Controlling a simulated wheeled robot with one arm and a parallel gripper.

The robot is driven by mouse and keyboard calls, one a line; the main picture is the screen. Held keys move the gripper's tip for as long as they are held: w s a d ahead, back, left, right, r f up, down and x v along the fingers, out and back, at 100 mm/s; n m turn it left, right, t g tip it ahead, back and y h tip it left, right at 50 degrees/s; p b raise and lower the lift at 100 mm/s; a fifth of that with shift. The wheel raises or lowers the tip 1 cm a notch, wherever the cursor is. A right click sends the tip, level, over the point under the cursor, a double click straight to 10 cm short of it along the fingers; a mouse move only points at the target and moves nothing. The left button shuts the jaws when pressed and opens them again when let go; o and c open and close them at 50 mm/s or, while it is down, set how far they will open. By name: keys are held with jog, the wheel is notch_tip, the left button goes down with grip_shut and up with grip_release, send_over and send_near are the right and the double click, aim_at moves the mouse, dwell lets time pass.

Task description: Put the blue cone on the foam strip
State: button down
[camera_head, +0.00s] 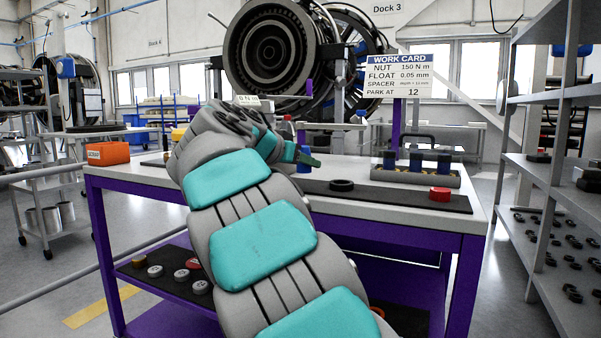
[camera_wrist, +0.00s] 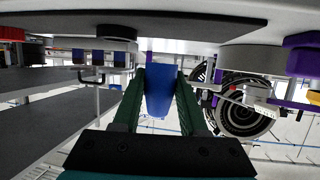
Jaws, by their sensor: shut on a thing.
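My gripper (camera_wrist: 160,75) has green fingers shut on the blue cone (camera_wrist: 158,95), which fills the gap between them in the wrist view. In the head view the gripper (camera_head: 306,160) is above the bench, and part of the blue cone (camera_head: 303,154) shows beside a green finger. A long dark strip (camera_head: 395,196), which looks like the foam strip, lies along the front of the bench top, right of the gripper. It shows at the top of the wrist view (camera_wrist: 170,20). My arm hides its left part.
On the strip are a black ring (camera_head: 342,185) and a red cap (camera_head: 439,194). Behind it a grey rack (camera_head: 400,176) holds several dark blue-banded cylinders. A work card (camera_head: 399,77) stands at the back. An orange bin (camera_head: 108,153) is at the bench's left. Shelves (camera_head: 560,180) stand right.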

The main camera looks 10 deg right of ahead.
aim_at(299, 184)
jog(key=w, duration=0.3)
jog(key=w+p, duration=0.1)
jog(key=w, duration=0.1)
jog(key=shift+w+f, duration=0.2)
jog(key=shift+w, duration=0.2)
jog(key=shift+f, duration=1.75)
jog(key=shift+f+b, duration=0.25)
jog(key=shift+b, duration=0.15)
jog(key=shift+c, duration=2.2)
grip_release()
jog(key=shift+r, duration=0.1)
jog(key=shift+s+a+r+p, duration=0.1)
jog(key=shift+r+p, duration=0.15)
jog(key=shift+p, duration=0.05)
jog(key=v, duration=1.1)
jog(key=shift+s+a+b, duration=0.2)
jog(key=shift+s+b, duration=0.05)
jog(key=shift+b, duration=0.2)
